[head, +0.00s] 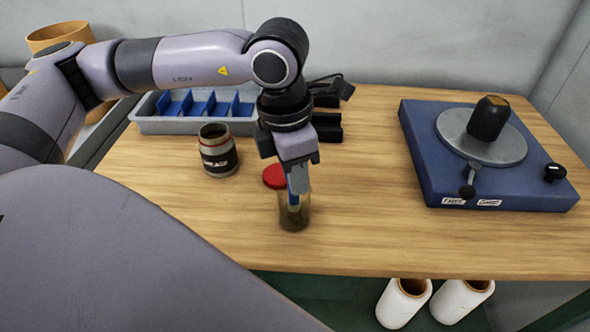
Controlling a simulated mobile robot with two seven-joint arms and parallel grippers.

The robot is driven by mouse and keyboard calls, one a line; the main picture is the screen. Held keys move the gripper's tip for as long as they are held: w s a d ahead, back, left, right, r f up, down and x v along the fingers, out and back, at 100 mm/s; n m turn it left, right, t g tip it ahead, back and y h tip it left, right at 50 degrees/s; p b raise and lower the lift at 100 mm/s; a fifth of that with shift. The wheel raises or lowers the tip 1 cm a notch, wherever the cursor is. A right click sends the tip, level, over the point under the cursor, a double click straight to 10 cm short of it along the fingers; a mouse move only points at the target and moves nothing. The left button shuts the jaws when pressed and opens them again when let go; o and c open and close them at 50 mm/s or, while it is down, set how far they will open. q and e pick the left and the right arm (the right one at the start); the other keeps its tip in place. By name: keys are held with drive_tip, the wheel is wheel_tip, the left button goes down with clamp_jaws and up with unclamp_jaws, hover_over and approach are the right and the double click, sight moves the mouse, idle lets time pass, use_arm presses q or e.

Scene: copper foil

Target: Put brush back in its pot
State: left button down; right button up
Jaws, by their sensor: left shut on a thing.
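My left gripper (298,186) points down and is shut on the brush, of which only a little blue (292,198) shows below the fingers. The fingertips are at the mouth of a small clear glass pot (294,217) with dark, murky contents, which stands upright on the wooden table. The lower part of the brush seems to be inside the pot, but the glass and the gripper make this hard to see. A red lid (273,176) lies just behind and left of the pot. My right gripper is not in view.
An open dark jar with a label (217,152) stands to the left. A grey tray with blue dividers (155,124) is behind it. A blue turntable unit (420,150) fills the right side. The table (370,220) is clear between pot and unit.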

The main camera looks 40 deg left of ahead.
use_arm(q)
drive_tip(key=c, duration=1)
unclamp_jaws()
drive_tip(key=shift+f, duration=0.1)
drive_tip(key=shift+r+p, duration=0.35)
drive_tip(key=shift+r, duration=0.05)
wheel_tip(320, 180, up, 12)
drive_tip(key=s, duration=0.1)
drive_tip(key=shift+a+f, duration=0.2)
drive_tip(key=shift+a, duration=0.1)
